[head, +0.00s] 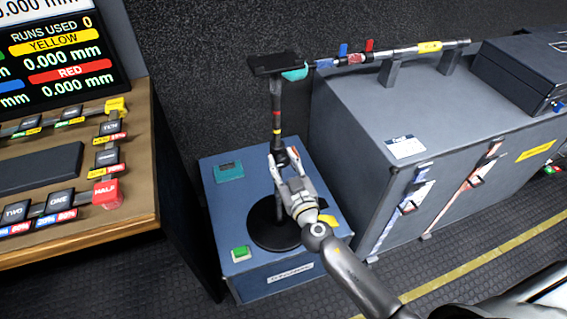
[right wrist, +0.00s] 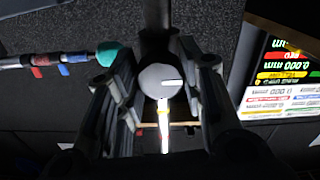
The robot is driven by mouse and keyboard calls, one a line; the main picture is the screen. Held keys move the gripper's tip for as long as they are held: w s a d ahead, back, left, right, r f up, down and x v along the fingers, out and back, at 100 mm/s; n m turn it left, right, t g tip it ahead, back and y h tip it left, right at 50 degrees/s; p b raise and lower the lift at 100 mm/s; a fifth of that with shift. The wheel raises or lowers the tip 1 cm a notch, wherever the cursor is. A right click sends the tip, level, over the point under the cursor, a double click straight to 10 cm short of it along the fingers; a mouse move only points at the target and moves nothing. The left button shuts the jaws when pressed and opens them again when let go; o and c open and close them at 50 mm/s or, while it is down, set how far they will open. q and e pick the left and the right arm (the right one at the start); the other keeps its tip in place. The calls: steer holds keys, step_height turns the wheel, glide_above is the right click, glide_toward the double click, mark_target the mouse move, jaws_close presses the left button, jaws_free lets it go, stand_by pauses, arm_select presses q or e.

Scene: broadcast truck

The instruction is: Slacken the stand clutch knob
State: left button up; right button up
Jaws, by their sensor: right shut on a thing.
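The stand (head: 276,105) is a dark upright pole with red and yellow bands, on a round black base (head: 262,236). A dark flat head (head: 273,63) tops it. My right gripper (head: 284,160) reaches the pole's middle from the lower right. In the right wrist view the round grey clutch knob (right wrist: 160,80) with a white mark lies between the fingers of the right gripper (right wrist: 160,92), which is shut on it. In the head view the gripper mostly hides the knob. My left gripper is not in view.
The stand is on a blue box (head: 222,215) with a green button (head: 240,253). A large grey case (head: 365,135) stands close on the right, with a banded rod (head: 400,52) above it. A wooden console (head: 140,165) with keys is at left.

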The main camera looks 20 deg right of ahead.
steer(key=shift+c, duration=0.6)
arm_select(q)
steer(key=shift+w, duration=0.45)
